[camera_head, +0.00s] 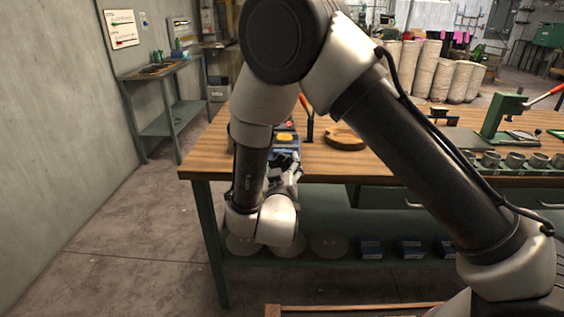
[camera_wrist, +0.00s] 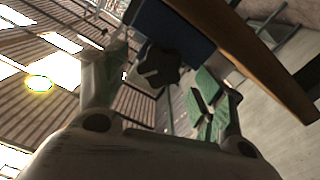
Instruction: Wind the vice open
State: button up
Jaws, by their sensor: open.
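The vice is probably the blue body (camera_wrist: 172,30) at the wooden table's edge in the wrist view. A dark lobed knob (camera_wrist: 157,66) shows below it, between my fingers. In the head view a blue part (camera_head: 287,153) shows at the bench's front edge, partly hidden behind my arm. My gripper (camera_wrist: 158,82) is open, one finger on each side of the knob. I cannot tell whether the fingers touch it. In the head view my gripper (camera_head: 284,176) is just in front of the bench edge, mostly hidden by my wrist. The jaw gap is not visible.
The wooden bench (camera_head: 215,155) has a round wooden piece (camera_head: 345,138), an orange-handled tool (camera_head: 306,103) and a green press (camera_head: 502,118) on it. Blue boxes (camera_head: 370,248) lie on the lower shelf (camera_head: 340,225). The floor to the left is clear.

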jog(key=shift+w, duration=1.45)
jog(key=shift+d, duration=0.1)
jog(key=c, duration=1)
jog(key=shift+n, duration=0.3)
jog(key=n, duration=0.3)
jog(key=shift+n, duration=1.9)
jog(key=shift+f, duration=0.1)
